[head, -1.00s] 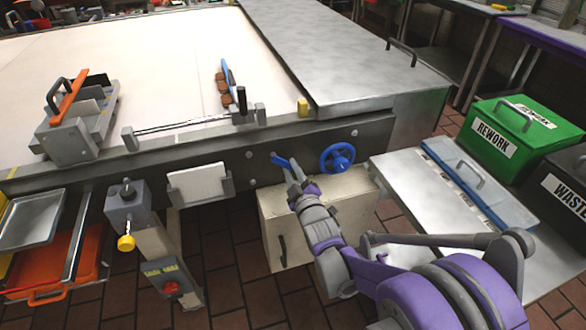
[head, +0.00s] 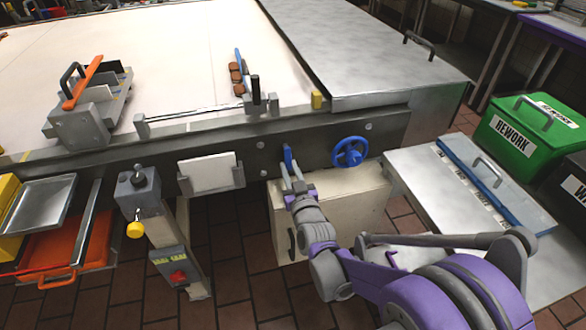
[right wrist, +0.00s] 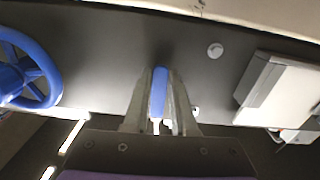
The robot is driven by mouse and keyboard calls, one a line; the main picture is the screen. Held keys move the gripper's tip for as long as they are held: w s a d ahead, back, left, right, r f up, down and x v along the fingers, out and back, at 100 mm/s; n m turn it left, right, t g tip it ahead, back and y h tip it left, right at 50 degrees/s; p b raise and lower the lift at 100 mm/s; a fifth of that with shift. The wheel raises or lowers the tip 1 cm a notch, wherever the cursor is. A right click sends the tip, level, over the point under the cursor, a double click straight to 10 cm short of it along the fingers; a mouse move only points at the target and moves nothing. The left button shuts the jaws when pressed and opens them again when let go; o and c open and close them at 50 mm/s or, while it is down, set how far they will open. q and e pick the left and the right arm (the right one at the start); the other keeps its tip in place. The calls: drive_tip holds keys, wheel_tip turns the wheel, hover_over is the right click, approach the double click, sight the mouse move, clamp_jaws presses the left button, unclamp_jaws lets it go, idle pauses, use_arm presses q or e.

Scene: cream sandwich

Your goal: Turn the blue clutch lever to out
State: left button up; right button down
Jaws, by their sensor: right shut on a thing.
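The blue clutch lever (head: 287,157) is on the dark front rail of the machine, left of the blue handwheel (head: 350,152). In the head view it stands nearly upright. My right gripper (head: 293,180) is at the lever from below and in front. In the right wrist view the lever (right wrist: 159,92) lies between the two fingers of the right gripper (right wrist: 158,110), which are shut on it. The fingers hide part of the lever's sides. My left gripper is not in view.
The handwheel (right wrist: 25,70) is close beside the gripper. A white card in a holder (head: 208,174) is on the rail to the left. A cream cabinet (head: 330,212) stands below. A steel side table (head: 420,175) and green REWORK bin (head: 520,135) are at right.

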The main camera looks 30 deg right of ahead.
drive_tip(key=shift+a+m, duration=0.15)
drive_tip(key=shift+m, duration=0.15)
idle(0.4)
drive_tip(key=c, duration=0.7)
unclamp_jaws()
drive_tip(key=v, duration=1)
drive_tip(key=shift+s+p, duration=0.4)
